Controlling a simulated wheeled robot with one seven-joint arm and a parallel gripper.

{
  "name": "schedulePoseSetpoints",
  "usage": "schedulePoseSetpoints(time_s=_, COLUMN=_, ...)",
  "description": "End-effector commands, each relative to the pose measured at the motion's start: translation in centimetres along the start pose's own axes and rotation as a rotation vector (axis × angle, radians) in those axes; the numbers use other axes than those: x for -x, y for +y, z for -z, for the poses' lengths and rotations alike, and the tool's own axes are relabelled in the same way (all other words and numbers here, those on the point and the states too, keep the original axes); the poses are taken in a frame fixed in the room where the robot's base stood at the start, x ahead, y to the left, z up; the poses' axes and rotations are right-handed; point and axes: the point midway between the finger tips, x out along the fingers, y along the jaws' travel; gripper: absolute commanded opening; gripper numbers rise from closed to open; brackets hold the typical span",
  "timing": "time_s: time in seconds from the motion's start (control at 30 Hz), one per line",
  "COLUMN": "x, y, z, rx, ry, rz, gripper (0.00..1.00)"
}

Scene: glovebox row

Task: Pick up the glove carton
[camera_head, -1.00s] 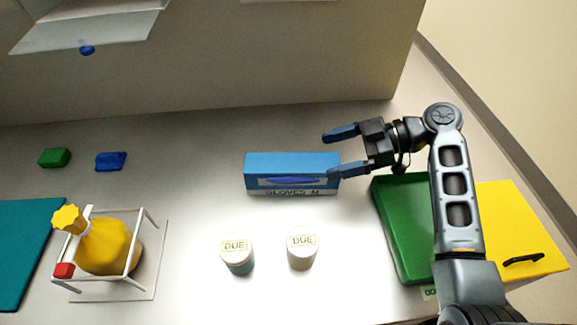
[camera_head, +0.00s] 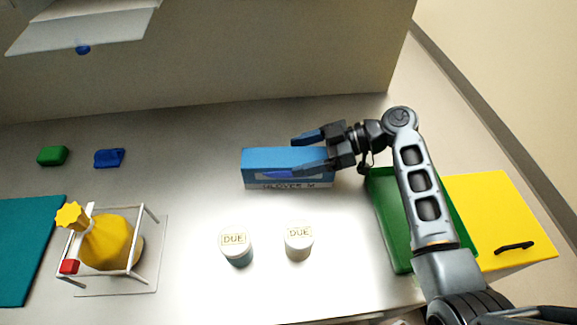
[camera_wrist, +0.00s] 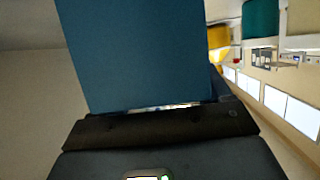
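The glove carton (camera_head: 262,157) is a long blue box with a white lower front band marked as gloves. It lies on the bench near the middle of the head view. My gripper (camera_head: 281,157) reaches in from the right with its two blue fingers spread apart. One finger shows at the back edge of the carton's right half, the other overlaps its front. I cannot tell whether either touches it. A broad blue surface (camera_wrist: 135,55) fills much of the wrist view, and it looks like a finger close to the lens.
Two jars labelled DUE (camera_head: 235,248) stand in front of the carton. A grey wall (camera_head: 230,60) rises behind.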

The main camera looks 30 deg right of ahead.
Motion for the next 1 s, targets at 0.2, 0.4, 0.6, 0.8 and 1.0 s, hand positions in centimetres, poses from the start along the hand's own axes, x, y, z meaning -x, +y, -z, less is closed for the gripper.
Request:
schedulePoseSetpoints(time_s=0.2, x=0.02, y=0.0, z=0.01, rx=0.0, ry=0.0, rz=0.0, gripper=0.55)
schedulePoseSetpoints(time_s=0.4, x=0.03, y=0.0, z=0.01, rx=0.0, ry=0.0, rz=0.0, gripper=0.36)
schedulePoseSetpoints(time_s=0.6, x=0.06, y=0.03, z=0.1, rx=0.001, ry=0.001, rz=-0.001, gripper=0.2)
schedulePoseSetpoints(time_s=0.8, x=0.07, y=0.04, z=0.12, rx=0.001, ry=0.001, rz=-0.001, gripper=0.2)
schedulePoseSetpoints(time_s=1.0, x=0.36, y=0.05, z=0.89, rx=0.005, ry=0.002, rz=0.0, gripper=0.2)
